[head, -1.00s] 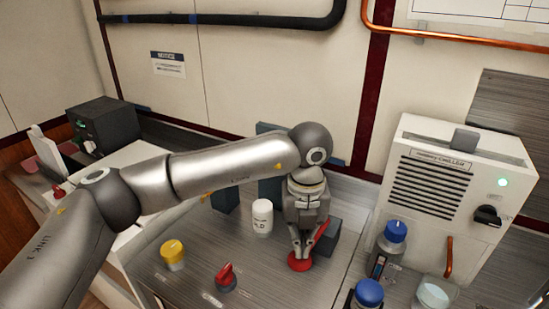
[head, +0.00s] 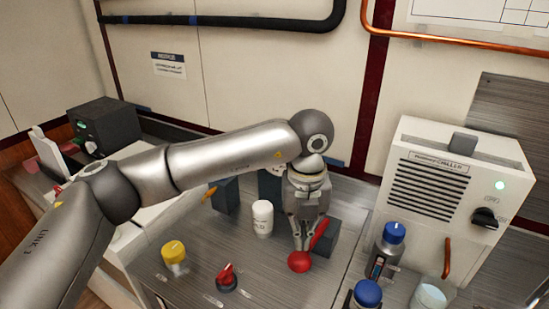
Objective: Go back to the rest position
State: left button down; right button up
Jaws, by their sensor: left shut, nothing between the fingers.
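My left gripper (head: 301,246) reaches down over the grey panel top (head: 195,287), with its fingers together and empty. Its tips are right at or just above a round red knob (head: 299,263); I cannot tell if they touch. A red bar (head: 321,235) shows just behind the fingers, in front of a dark block (head: 328,242). My right gripper is not in view.
A white canister (head: 262,218), a yellow-capped jar (head: 174,255) and a red rotary handle (head: 226,277) stand left of the gripper. The white chiller (head: 440,205), blue-capped bottles (head: 393,236) and a glass beaker (head: 430,294) are at right. A black box (head: 106,124) stands back left.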

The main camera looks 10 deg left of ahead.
pick_arm(q)
notch_tip(320, 180, up, 2)
jog(key=shift+r, duration=0.1)
